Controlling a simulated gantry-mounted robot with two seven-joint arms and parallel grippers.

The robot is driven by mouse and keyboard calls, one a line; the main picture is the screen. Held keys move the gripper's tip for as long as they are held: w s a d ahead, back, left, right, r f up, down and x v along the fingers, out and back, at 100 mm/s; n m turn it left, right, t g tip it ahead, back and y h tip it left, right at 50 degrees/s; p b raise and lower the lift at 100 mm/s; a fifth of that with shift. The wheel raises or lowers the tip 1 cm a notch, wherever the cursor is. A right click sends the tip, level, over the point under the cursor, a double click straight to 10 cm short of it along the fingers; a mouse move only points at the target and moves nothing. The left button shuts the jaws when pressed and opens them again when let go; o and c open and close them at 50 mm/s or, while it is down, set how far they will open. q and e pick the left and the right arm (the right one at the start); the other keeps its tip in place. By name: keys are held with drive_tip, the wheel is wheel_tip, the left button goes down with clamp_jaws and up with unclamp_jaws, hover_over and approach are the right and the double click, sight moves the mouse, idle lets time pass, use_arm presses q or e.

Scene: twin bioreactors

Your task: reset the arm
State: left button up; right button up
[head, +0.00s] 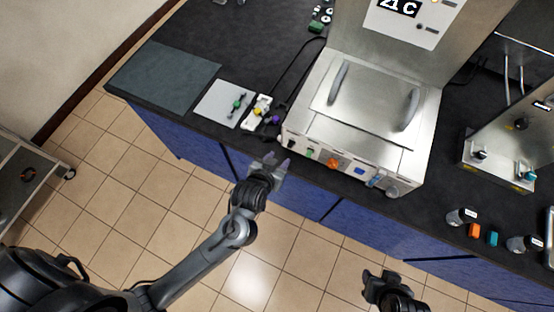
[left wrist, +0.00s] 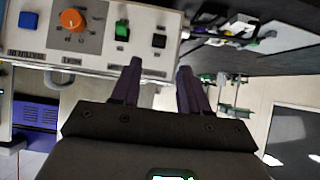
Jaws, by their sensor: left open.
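My left gripper (head: 270,162) is in front of the dark counter's front edge, just left of the steel machine's control panel. Its two purple-grey fingers also show in the left wrist view (left wrist: 160,82), spread apart with nothing between them. My right gripper (head: 384,284) is low in the head view, over the floor in front of the counter. Its fingertips are too small and dark to tell whether they are open or shut.
The steel machine (head: 352,102) with two handles stands on the dark counter (head: 240,60). Its orange knob also shows in the left wrist view (left wrist: 73,20). A white board (head: 222,104) and a grey-green mat (head: 165,76) lie left of it. The tiled floor (head: 150,200) in front is clear.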

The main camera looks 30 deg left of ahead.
idle(0.3)
use_arm(q)
drive_tip(key=s+a+r+m+g, duration=0.1)
drive_tip(key=s+a+g, duration=0.2)
drive_tip(key=s, duration=0.5)
drive_tip(key=s+a+m+g, duration=0.1)
drive_tip(key=s+a+g, duration=0.25)
drive_tip(key=s, duration=0.55)
wheel_tip(320, 180, up, 15)
drive_tip(key=p, duration=1.4)
drive_tip(key=shift+s+f+p, duration=0.2)
drive_tip(key=shift+s+p, duration=0.15)
drive_tip(key=shift+s, duration=0.1)
drive_tip(key=shift+g, duration=0.25)
drive_tip(key=shift+f, duration=0.15)
